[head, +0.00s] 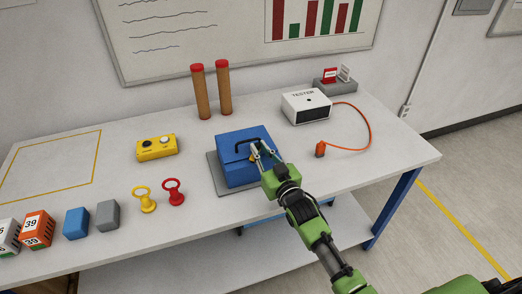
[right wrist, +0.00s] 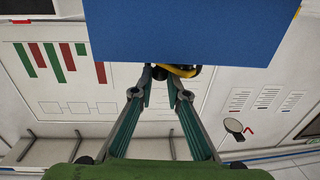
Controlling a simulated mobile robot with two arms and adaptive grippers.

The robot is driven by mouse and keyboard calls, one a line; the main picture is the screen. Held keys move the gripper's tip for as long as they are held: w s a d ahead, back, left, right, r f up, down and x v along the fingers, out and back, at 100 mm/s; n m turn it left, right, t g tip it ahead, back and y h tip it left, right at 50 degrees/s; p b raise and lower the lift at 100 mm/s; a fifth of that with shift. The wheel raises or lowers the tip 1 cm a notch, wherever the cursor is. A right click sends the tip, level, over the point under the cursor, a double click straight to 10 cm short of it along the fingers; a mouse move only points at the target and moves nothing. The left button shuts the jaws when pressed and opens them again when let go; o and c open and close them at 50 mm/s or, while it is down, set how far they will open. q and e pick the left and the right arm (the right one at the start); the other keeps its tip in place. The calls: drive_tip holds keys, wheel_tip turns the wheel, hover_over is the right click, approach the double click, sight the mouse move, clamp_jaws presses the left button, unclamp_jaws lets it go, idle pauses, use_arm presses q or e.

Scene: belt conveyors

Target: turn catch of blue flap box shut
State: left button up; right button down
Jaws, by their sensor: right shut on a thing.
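The blue flap box (head: 233,172) stands on a grey pad (head: 222,188) near the middle of the table, with its lid down and a black handle on top. My right gripper (head: 259,153) reaches it from the front right, its fingertips at the box's front upper edge. In the right wrist view the blue box (right wrist: 190,30) fills the top middle. There the fingers of my right gripper (right wrist: 165,78) are close together on the catch, whose yellow part (right wrist: 183,71) shows beside the tips. The fingers hide part of the catch. My left gripper is out of view.
Left of the box are a yellow button box (head: 156,148) and a yellow and a red ring-topped piece (head: 173,191). Two red-topped posts (head: 200,92) stand behind. A white tester (head: 306,106) with an orange cable and plug (head: 320,149) lies to the right.

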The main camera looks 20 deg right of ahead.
drive_tip(key=shift+w+n+y, duration=0.1)
drive_tip(key=shift+n+y, duration=0.2)
drive_tip(key=shift+y, duration=0.2)
drive_tip(key=c, duration=2)
unclamp_jaws()
drive_tip(key=s, duration=0.4)
drive_tip(key=s+d, duration=0.1)
drive_tip(key=s, duration=0.3)
drive_tip(key=s+d, duration=0.1)
drive_tip(key=s, duration=0.3)
